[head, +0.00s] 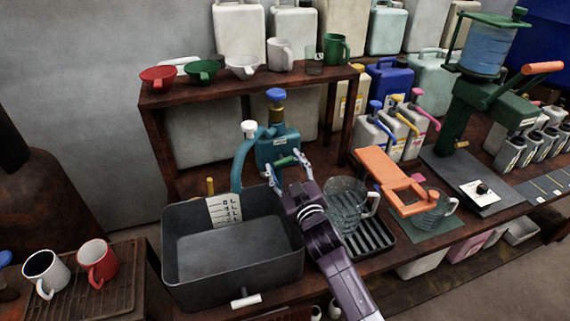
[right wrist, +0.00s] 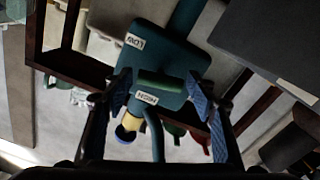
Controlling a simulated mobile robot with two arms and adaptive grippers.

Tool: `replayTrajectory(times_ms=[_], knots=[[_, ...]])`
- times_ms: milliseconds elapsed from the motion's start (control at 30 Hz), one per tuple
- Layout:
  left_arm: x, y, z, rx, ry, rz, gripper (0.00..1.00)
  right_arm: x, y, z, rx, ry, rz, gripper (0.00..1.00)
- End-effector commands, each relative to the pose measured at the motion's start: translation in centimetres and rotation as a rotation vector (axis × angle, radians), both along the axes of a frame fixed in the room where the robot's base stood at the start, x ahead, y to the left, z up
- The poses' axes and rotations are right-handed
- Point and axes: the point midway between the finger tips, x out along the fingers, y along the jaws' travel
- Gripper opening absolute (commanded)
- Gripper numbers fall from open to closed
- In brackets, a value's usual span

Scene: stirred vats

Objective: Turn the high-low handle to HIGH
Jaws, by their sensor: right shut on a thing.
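The green high-low handle (head: 285,161) sits at the front of the teal tap body (head: 280,139) above the dark grey basin. It also shows in the right wrist view (right wrist: 160,84), lying crosswise beside the HIGH label (right wrist: 147,98). The LOW label (right wrist: 135,41) is on the far part of the same body and is uncovered. My right gripper (head: 289,164) is shut on the handle, with one blue-padded finger at each end of it in the right wrist view (right wrist: 163,92). The handle's pivot is hidden. My left gripper is not in view.
The grey basin (head: 235,292) with a white scale plate (head: 225,210) lies left of my arm. A glass jug (head: 346,205) stands close on its right, beside an orange-handled press (head: 385,168). The shelf (head: 205,92) with cups and funnels is behind the tap.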

Motion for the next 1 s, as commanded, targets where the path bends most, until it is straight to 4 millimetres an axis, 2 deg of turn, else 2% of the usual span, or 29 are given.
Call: replayTrajectory(times_ms=[1000], knots=[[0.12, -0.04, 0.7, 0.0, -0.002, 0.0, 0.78, 0.0, 0.0, -0.01, -0.915, -0.297, 0.001, 0.28]])
